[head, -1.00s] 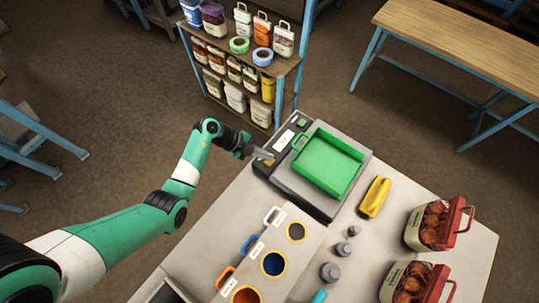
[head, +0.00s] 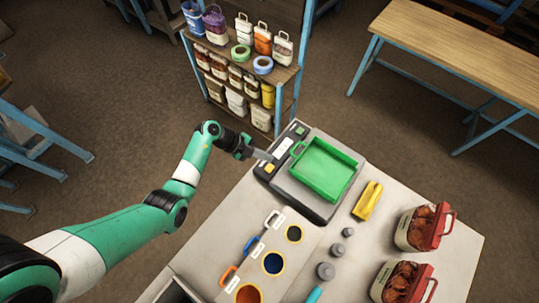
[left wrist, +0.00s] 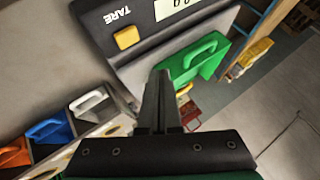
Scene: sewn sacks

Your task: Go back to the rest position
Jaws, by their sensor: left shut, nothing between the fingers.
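My left gripper (head: 262,154) is shut and empty. Its fingertips are at the near left corner of the black scale (head: 318,213), by the display and the yellow TARE button (head: 269,168). In the left wrist view the closed fingers (left wrist: 160,85) point toward the scale, with the TARE button (left wrist: 126,38) above and to their left. I cannot tell whether they touch the scale. A green tray (head: 322,170) sits on the scale and also shows in the wrist view (left wrist: 200,60). My right gripper is not in view.
The pale table (head: 215,205) holds round wells with orange, blue and white handles, grey weights (head: 325,271), a yellow item (head: 367,200) and red-handled sacks (head: 424,228). A stocked shelf (head: 283,75) stands behind. A wooden bench (head: 455,45) is at the upper right. Open floor lies left of the table.

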